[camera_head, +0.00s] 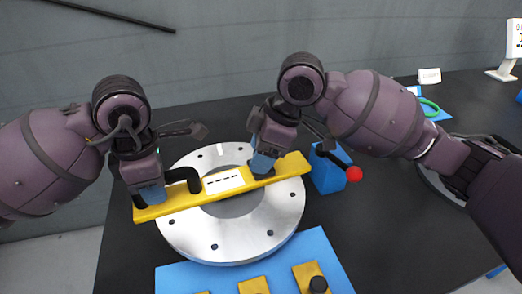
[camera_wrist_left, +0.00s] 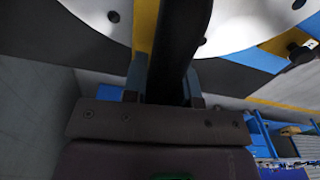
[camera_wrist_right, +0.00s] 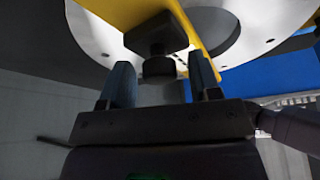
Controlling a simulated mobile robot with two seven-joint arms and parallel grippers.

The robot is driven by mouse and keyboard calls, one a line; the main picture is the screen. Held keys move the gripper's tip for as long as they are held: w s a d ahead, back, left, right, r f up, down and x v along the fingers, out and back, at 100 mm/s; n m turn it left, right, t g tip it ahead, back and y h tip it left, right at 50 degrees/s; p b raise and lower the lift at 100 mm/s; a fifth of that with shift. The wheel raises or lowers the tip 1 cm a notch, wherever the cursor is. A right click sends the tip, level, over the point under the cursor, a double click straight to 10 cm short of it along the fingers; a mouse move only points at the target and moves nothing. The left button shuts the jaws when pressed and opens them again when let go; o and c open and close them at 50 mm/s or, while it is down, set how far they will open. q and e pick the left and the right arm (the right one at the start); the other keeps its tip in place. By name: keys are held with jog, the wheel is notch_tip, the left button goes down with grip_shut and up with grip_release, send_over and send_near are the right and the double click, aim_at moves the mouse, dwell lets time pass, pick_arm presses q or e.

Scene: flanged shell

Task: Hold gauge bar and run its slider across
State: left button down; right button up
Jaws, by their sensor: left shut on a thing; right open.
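The yellow gauge bar (camera_head: 292,167) lies across the top of a silver flanged shell (camera_head: 285,212), its left end past the rim. My left gripper (camera_head: 152,192) is shut on the bar's black handle (camera_head: 184,175) near that end; the handle also shows between its fingers in the left wrist view (camera_wrist_left: 174,45). My right gripper (camera_head: 263,163) is open over the bar's right part. In the right wrist view, the dark slider (camera_wrist_right: 157,36) with its round knob (camera_wrist_right: 159,67) lies between and just beyond the blue fingertips; contact cannot be told. In the head view the gripper mostly hides the slider.
A blue mat (camera_head: 225,274) with yellow pieces (camera_head: 310,277) lies in front. A white card (camera_head: 429,76) and a green ring (camera_head: 428,108) are at the back right. Black table is bare at left.

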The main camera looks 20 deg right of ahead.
grip_shut()
jog(key=d, duration=0.6)
jog(key=shift+w+d, duration=0.4)
grip_release()
jog(key=v, duration=1.2)
dwell(0.3)
